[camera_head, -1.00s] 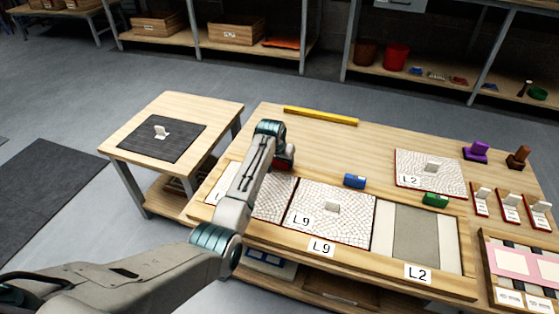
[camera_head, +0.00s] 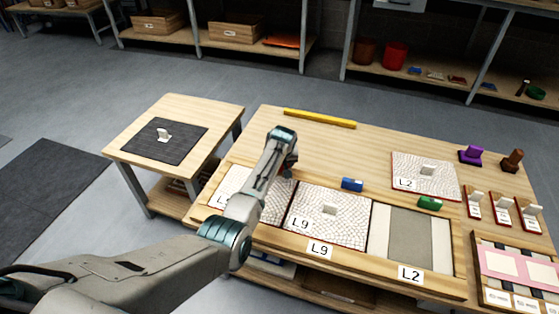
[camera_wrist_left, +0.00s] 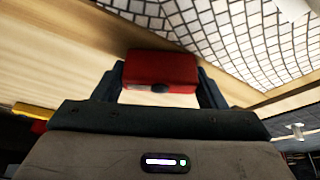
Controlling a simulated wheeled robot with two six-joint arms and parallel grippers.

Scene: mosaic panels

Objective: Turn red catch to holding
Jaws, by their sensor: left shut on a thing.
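The red catch (camera_wrist_left: 162,68) sits between the two fingers of my left gripper (camera_wrist_left: 160,92) in the left wrist view, at the edge of a mosaic panel (camera_wrist_left: 230,35). The gripper is shut on it. In the head view my left gripper (camera_head: 290,168) is at the back edge of the left panel (camera_head: 236,181), and the arm hides most of the catch. A blue catch (camera_head: 352,184) and a green catch (camera_head: 430,203) sit along the same frame to the right. My right gripper is not in view.
The L9 panel (camera_head: 345,228) lies in the middle bay, and the right bay (camera_head: 410,238) has no mosaic in it. Another L2 panel (camera_head: 425,172) lies behind. A yellow bar (camera_head: 320,118) lies at the table's back edge. A side table (camera_head: 140,118) stands left.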

